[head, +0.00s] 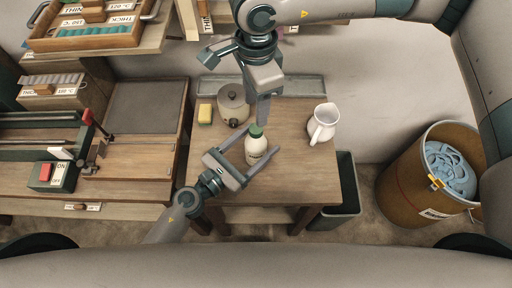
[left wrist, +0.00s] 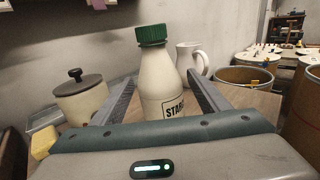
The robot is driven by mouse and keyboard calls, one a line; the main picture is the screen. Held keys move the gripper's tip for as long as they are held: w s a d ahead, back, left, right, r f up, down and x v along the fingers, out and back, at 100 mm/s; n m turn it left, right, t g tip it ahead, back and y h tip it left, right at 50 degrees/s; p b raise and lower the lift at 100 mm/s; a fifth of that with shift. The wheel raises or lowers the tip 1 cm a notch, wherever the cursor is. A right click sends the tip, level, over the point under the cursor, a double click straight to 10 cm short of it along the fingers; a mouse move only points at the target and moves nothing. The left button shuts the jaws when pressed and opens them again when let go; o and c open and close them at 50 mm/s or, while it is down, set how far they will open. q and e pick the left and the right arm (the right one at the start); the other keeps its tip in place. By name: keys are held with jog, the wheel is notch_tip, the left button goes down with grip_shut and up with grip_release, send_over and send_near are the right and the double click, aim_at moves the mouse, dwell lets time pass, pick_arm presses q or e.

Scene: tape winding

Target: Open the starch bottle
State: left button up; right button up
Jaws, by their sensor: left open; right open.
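The starch bottle (head: 256,150) is white with a green cap (head: 256,131) and stands upright on the small wooden table. In the left wrist view the bottle (left wrist: 160,85) shows its label and its green cap (left wrist: 152,35) seated on the neck. My left gripper (head: 246,151) is open, with its two fingers on either side of the bottle body; I cannot tell whether they touch it. My right gripper (head: 263,110) comes from above with its fingers pointing down near the cap. It is open, though its finger gap is hard to see from this angle.
On the small table (head: 290,170) stand a lidded pot (head: 232,108), a yellow sponge (head: 205,114) and a white pitcher (head: 323,122). A brown drum (head: 425,175) stands at right, a workbench (head: 130,160) at left.

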pick_arm(q)
grip_shut()
dwell(0.3)
